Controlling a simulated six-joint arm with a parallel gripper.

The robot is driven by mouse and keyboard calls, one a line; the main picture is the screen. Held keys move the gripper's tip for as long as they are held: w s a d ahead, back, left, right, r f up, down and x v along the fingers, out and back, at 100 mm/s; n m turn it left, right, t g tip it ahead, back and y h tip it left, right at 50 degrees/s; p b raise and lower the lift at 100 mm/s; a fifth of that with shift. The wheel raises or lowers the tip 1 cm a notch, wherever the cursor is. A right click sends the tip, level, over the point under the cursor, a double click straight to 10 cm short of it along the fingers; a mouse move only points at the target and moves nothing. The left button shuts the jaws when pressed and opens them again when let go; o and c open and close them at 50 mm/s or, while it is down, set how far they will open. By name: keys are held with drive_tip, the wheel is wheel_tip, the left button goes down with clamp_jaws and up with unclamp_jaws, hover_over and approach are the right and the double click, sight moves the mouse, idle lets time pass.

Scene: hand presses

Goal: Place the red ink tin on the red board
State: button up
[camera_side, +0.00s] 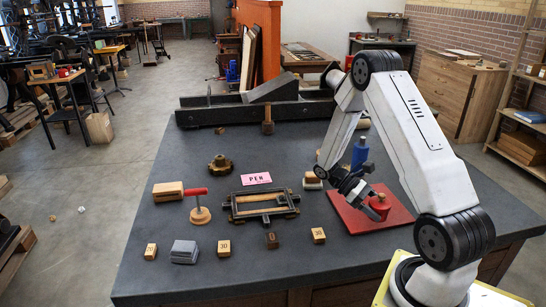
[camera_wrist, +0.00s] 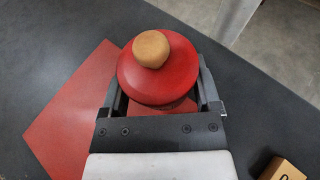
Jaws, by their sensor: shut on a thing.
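The red ink tin (camera_side: 379,206) is round, with a tan knob on its lid in the wrist view (camera_wrist: 158,78). My gripper (camera_side: 370,207) is shut on it, with one finger on each side of the tin in the wrist view. The flat red board (camera_side: 352,219) lies on the dark table, and the tin is over its area in the side view. The board also shows in the wrist view (camera_wrist: 75,120), under and left of the tin. I cannot tell whether the tin's underside touches the board. The tin looks upright.
A blue bottle (camera_side: 360,154) stands behind the board. Small numbered wooden blocks (camera_side: 318,236) stand near the front. Bare tabletop lies in front of the board.

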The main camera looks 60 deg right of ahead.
drive_tip(key=d+n+h, duration=0.1)
drive_tip(key=n+h, duration=0.1)
drive_tip(key=d+r+n+t+h, duration=0.1)
drive_tip(key=d+n+h, duration=0.1)
drive_tip(key=w+d+r+n+h, duration=0.1)
drive_tip(key=d+h, duration=0.1)
drive_tip(key=shift+n+t, duration=0.3)
drive_tip(key=shift+n, duration=0.1)
drive_tip(key=w+d+r+n+t+h, duration=0.2)
drive_tip(key=w+d+n+t+h, duration=0.2)
drive_tip(key=w+n+t+h, duration=0.1)
drive_tip(key=shift+w+d+r+n+h, duration=0.15)
drive_tip(key=shift+d+r+n+h, duration=0.35)
drive_tip(key=shift+n, duration=0.4)
drive_tip(key=shift+a+f, duration=0.1)
drive_tip(key=shift+f, duration=0.05)
drive_tip(key=shift+f, duration=2.2)
drive_tip(key=shift+f, duration=0.1)
drive_tip(key=shift+f, duration=1.7)
drive_tip(key=shift+f, duration=0.15)
